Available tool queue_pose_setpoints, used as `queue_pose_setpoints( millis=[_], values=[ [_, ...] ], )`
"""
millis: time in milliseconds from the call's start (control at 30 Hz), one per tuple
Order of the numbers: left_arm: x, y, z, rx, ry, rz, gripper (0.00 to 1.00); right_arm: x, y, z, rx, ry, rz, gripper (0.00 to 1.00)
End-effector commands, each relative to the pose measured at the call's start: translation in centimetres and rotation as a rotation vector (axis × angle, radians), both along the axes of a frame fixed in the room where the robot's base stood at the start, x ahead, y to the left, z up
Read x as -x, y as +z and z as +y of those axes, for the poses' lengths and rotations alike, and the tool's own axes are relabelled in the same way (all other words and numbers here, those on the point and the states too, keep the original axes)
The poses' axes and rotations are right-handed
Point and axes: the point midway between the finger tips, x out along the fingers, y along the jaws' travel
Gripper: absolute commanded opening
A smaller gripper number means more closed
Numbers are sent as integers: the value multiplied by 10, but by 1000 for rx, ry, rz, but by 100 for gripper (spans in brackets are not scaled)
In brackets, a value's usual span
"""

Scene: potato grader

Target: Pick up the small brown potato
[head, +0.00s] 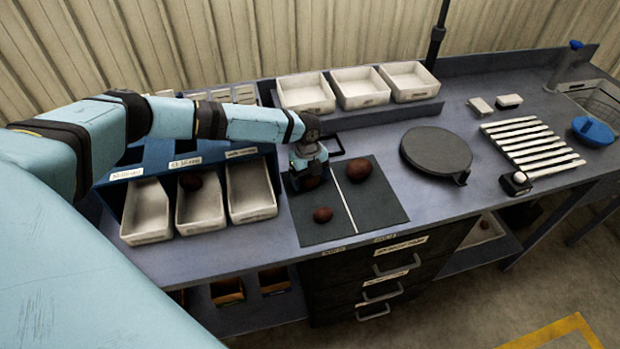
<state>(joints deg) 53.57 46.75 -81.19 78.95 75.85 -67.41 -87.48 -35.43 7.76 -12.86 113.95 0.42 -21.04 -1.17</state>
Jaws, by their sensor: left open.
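Three reddish-brown potatoes lie on the dark mat (380,203), which a pale line divides. A small brown potato (322,214) lies near the front of the left half, clear of my gripper. A larger potato (359,170) lies just right of the line. Another potato (312,183) is at the back left, partly hidden under my left gripper (307,174). The gripper points down there with its jaws open; I cannot tell whether it touches this potato. My right gripper is out of view.
Left of the mat stand three white bins; the middle bin (200,211) holds a dark potato. Three white trays (359,88) stand behind. A round dark plate (436,149) and a white slatted rack (531,144) are to the right. The mat's front is open.

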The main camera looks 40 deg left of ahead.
Motion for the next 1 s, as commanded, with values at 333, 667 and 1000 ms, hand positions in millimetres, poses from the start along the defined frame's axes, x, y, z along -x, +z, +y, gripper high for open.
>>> queue_pose_setpoints(
  millis=[333, 667, 1000],
  values=[
    [0, -1, 0, 0, -1, 0, 60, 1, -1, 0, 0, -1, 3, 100],
    [0, -1, 0, 0, -1, 0, 32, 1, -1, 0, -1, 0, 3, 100],
    [-1, 11, 0, 1, -1, -1, 32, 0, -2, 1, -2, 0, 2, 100]
  ],
)
